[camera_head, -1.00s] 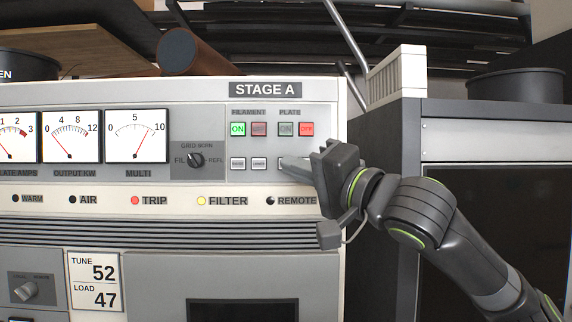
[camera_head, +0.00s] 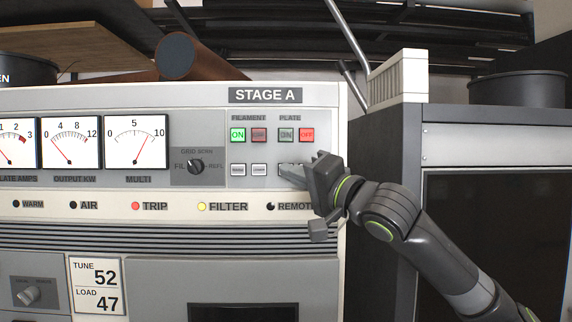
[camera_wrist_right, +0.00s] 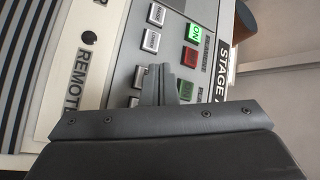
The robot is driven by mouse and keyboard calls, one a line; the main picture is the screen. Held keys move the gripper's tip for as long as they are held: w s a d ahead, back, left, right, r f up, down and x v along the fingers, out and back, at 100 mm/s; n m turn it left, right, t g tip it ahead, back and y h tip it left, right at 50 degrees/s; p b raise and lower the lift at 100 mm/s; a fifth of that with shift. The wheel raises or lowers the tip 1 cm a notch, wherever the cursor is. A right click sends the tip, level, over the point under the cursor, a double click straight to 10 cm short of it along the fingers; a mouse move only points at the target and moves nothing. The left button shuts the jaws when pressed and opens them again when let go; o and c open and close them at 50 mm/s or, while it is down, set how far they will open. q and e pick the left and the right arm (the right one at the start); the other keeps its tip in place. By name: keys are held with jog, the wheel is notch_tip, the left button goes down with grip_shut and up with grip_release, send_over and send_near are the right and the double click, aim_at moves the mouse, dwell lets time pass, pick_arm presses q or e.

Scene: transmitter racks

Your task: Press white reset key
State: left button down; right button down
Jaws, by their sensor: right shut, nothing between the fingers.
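White keys form a lower row on the Stage A panel (camera_head: 235,152). Two show clearly in the head view, a left key (camera_head: 238,170) and the one beside it (camera_head: 259,170); the row's right end is partly hidden by my right gripper (camera_head: 285,170). Contact cannot be told. My left gripper is out of view.
Above the keys are a lit green ON button (camera_head: 238,134) and a bright red OFF button (camera_head: 306,134). A rotary knob (camera_head: 195,167) sits left of the keys. A dark cabinet (camera_head: 480,135) stands to the right, beside my right arm.

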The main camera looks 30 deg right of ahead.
jog(key=shift+w+d, duration=0.3)
jog(key=shift+w, duration=0.15)
jog(key=shift+w, duration=0.15)
dwell(1.7)
jog(key=shift+w+d, duration=0.2)
jog(key=shift+w+d+p, duration=0.2)
jog(key=shift+w+p, duration=0.1)
jog(key=shift+p, duration=0.1)
dwell(0.7)
dwell(0.3)
jog(key=shift+s+a+b, duration=0.4)
jog(key=shift+s+b, duration=0.2)
jog(key=shift+s, duration=0.05)
